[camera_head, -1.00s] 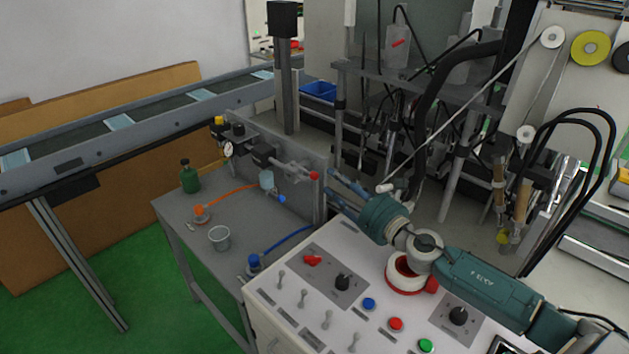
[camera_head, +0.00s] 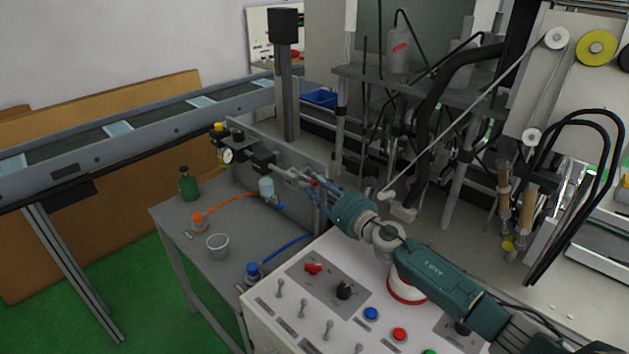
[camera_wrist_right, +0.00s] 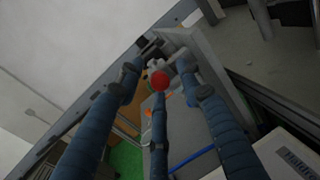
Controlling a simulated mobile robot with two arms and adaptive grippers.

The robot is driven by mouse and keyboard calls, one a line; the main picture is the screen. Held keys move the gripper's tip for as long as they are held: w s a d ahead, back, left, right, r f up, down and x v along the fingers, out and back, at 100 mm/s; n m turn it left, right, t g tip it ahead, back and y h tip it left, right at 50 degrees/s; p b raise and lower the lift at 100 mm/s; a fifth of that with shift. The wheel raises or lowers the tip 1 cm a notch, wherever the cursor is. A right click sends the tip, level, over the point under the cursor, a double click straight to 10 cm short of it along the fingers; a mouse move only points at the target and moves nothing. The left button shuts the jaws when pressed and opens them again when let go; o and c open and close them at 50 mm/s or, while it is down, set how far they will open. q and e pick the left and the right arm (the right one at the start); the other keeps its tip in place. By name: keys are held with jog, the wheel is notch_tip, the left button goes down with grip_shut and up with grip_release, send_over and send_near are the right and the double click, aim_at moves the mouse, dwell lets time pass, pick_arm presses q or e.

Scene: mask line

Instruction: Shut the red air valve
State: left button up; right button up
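The red air valve shows as a round red knob (camera_wrist_right: 160,81) near the middle of the right wrist view, at the end of grey pipe fittings. In the head view only a small bit of red (camera_head: 312,183) shows between my right gripper's blue fingers. My right gripper (camera_head: 308,187) has its three fingers spread apart around the knob. Two fingers are on either side of the knob and one is below it in the wrist view. I cannot tell whether any finger touches it. My left gripper is not in view.
A control panel (camera_head: 270,305) with switches and buttons lies below my right arm. A grey bench (camera_head: 175,225) carries a green bottle (camera_head: 188,186), a clear cup (camera_head: 217,246) and orange and blue hoses. Machine tubing and rods crowd the area right of the valve.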

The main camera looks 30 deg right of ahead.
jog(key=shift+w+a, duration=0.15)
jog(key=shift+w, duration=0.5)
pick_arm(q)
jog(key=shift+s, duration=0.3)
pick_arm(e)
grip_shut()
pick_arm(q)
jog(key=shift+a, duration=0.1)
